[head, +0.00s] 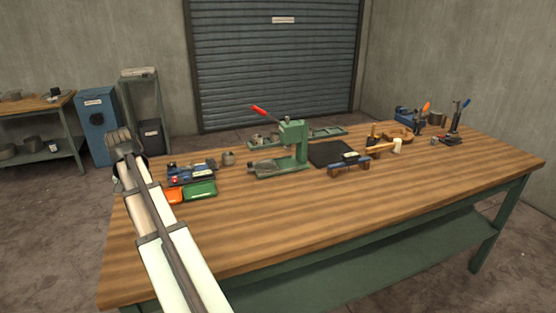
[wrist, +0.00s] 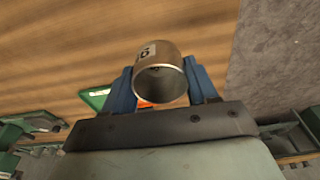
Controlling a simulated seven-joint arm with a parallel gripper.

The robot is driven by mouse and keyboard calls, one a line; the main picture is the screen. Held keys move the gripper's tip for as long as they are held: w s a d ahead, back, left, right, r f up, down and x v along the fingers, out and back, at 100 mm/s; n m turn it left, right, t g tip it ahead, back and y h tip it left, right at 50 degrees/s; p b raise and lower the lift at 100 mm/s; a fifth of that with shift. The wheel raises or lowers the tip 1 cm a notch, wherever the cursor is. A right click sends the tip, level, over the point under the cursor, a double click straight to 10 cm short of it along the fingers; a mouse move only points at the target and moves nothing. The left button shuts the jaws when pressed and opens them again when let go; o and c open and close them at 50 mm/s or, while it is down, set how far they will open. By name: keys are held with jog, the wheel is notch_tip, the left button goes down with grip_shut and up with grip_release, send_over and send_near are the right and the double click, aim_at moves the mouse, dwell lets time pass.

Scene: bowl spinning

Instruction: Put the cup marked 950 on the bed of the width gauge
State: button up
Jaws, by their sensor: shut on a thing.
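A metal cup (wrist: 160,66) is held between the two blue fingers of my gripper (wrist: 162,88) in the wrist view. Its open mouth faces the camera, and a white label with partly readable dark digits shows on its side. I cannot read the whole number. In the head view my arm runs up the left side; its gripper end and the held cup cannot be made out there. A blue device with a red part (head: 190,173), perhaps the width gauge, stands at the table's left, right of my arm. Its bed is too small to tell.
Orange (head: 173,195) and green (head: 201,190) trays lie in front of the blue device. Other tools line the back right. The table's front (head: 330,215) is clear.

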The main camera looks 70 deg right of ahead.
jog(key=s+d+m, duration=0.3)
jog(key=s+d, duration=1)
jog(key=d, duration=0.4)
jog(key=s+d+m+g, duration=0.1)
jog(key=s+d+m, duration=0.2)
jog(key=s+d, duration=1.15)
jog(key=s+d+m, duration=0.3)
jog(key=s+d, duration=0.8)
jog(key=d, duration=0.7)
jog(key=shift+w+f, duration=0.15)
jog(key=shift+f, duration=4.6)
jog(key=o, duration=1)
jog(key=shift+f, duration=0.1)
jog(key=shift+o, duration=0.2)
jog(key=shift+o, duration=0.4)
notch_tip(320, 180, up, 12)
jog(key=a, duration=0.1)
jog(key=shift+a, duration=0.4)
